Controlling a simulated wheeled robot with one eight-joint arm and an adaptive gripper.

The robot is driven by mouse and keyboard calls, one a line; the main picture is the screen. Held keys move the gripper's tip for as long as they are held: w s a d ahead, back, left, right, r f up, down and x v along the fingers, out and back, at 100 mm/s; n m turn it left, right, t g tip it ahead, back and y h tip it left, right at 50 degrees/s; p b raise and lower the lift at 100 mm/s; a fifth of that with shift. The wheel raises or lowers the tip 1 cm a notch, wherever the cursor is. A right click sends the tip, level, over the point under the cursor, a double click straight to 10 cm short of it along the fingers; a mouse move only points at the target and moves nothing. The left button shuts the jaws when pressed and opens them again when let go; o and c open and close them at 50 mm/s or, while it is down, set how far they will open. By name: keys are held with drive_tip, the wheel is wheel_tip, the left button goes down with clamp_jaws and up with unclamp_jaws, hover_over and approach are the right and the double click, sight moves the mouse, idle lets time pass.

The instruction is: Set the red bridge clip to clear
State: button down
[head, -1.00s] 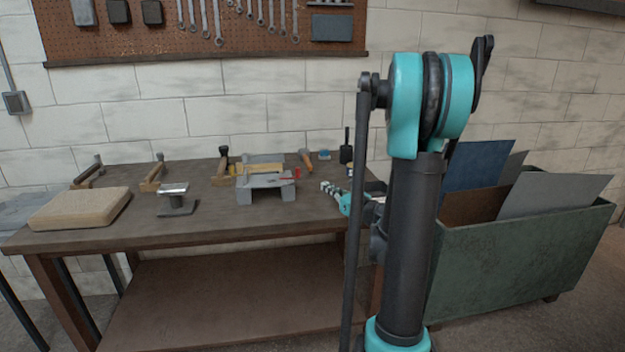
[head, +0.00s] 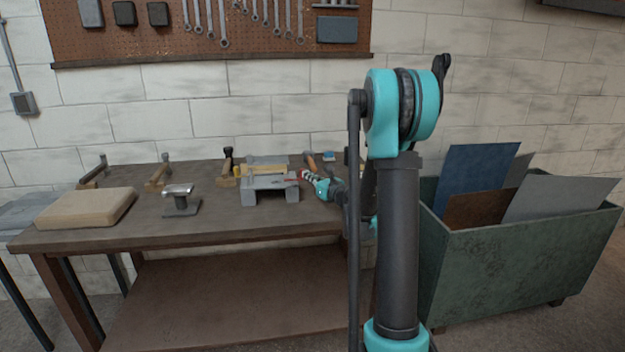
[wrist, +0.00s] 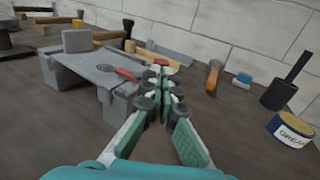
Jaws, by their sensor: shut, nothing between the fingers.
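The red bridge clip (wrist: 127,74) is a small red piece at the right end of the grey bridge (wrist: 85,72) in the wrist view. In the head view the bridge (head: 262,183) stands on the bench, and the clip is mostly hidden by my gripper or too small to read. My gripper (head: 308,176) is at the bridge's right end. In the wrist view its fingers (wrist: 162,78) are shut and empty, just right of the clip; I cannot tell whether they touch it. A grey upright block (wrist: 76,41) stands on the bridge's far left part.
An orange-handled tool (wrist: 213,76), a blue-topped block (wrist: 243,79), a black brush-like tool (wrist: 286,82) and a round tin (wrist: 291,129) stand right of my gripper. Wooden-handled tools lie behind the bridge.

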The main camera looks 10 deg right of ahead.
drive_tip(key=shift+w+d+n+g+y, duration=0.2)
drive_tip(key=shift+w+n+g+y, duration=0.15)
drive_tip(key=shift+n+g+y, duration=0.4)
drive_tip(key=shift+w+d+n+g+y, duration=0.2)
drive_tip(key=shift+w+n+g+y, duration=0.25)
drive_tip(key=shift+y, duration=0.6)
drive_tip(key=w+a+n+g+y, duration=0.1)
drive_tip(key=w+n+g+y, duration=0.5)
drive_tip(key=n+g, duration=0.1)
drive_tip(key=shift+g, duration=0.9)
drive_tip(key=shift+w, duration=0.15)
idle(1.5)
